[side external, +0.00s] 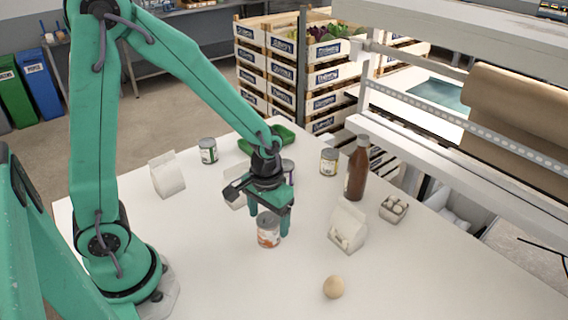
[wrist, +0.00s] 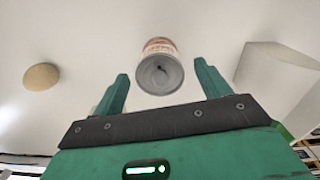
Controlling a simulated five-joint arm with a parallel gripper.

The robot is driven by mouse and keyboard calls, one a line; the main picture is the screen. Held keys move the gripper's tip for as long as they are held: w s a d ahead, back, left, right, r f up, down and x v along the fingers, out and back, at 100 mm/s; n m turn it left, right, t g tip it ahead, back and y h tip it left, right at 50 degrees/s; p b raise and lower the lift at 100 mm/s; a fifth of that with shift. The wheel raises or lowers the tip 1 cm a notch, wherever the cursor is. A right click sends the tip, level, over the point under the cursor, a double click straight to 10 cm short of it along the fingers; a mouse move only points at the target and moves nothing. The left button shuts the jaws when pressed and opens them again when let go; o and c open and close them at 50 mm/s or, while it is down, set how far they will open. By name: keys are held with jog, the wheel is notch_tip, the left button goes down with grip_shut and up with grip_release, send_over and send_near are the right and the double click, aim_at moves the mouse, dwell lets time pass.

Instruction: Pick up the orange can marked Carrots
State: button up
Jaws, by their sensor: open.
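The orange can (side external: 268,230) stands upright on the white table, with an orange and white label and a grey metal lid. In the wrist view the can (wrist: 161,66) shows its lid, between and just beyond the fingertips. The label print is too small to read. My gripper (side external: 268,222) is open and empty. In the side view its fingers hang down at the can, one overlapping its left edge and one at its right. In the wrist view the gripper (wrist: 160,78) has a finger on each side of the can, with gaps.
A white carton (side external: 347,226), a brown bottle (side external: 357,170), an egg box (side external: 393,208) and a round tan item (side external: 333,287) stand to the right. Another carton (side external: 167,175), a can (side external: 208,151), a yellow-labelled can (side external: 329,162) and a green tray (side external: 282,137) are farther back. The front table is mostly clear.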

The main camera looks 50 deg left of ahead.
aim_at(268, 219)
jog(key=shift+f, duration=1.55)
jog(key=c, duration=1.2)
jog(key=shift+o, duration=0.2)
jog(key=shift+r, duration=0.15)
jog(key=shift+r, duration=1.1)
jog(key=shift+d+r, duration=0.1)
jog(key=shift+r, duration=0.85)
jog(key=s+d+r, duration=0.6)
jog(key=s+d, duration=0.1)
jog(key=d, duration=0.2)
jog(key=shift+s+r, duration=0.15)
jog(key=shift+r, duration=0.15)
